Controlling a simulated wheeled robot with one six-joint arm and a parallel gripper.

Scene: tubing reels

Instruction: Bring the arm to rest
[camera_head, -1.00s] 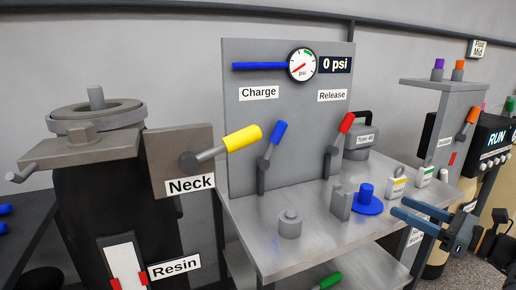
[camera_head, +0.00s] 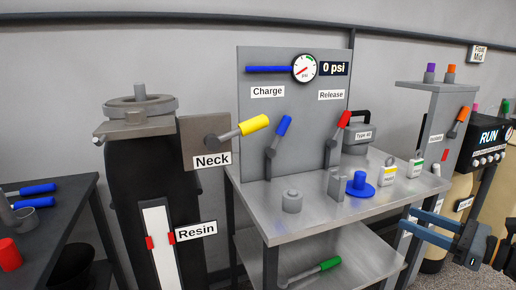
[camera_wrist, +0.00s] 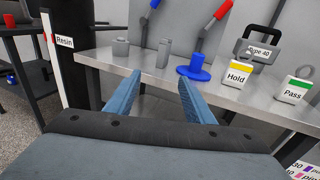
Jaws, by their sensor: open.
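My gripper (camera_head: 418,224) is at the lower right of the head view, in front of the right end of the steel table (camera_head: 325,200). Its two blue-grey fingers are apart with nothing between them. In the wrist view the open fingers (camera_wrist: 157,92) point toward the table's front edge. A blue spool-like piece (camera_head: 361,185) stands on the table beyond them, and it also shows in the wrist view (camera_wrist: 194,69). No object is held.
A dark Resin tank (camera_head: 125,205) stands left of the table. On the table are a grey cylinder (camera_head: 292,201), a Hold tag (camera_head: 388,174) and a Pass tag (camera_head: 415,167). A gauge panel (camera_head: 290,110) rises behind.

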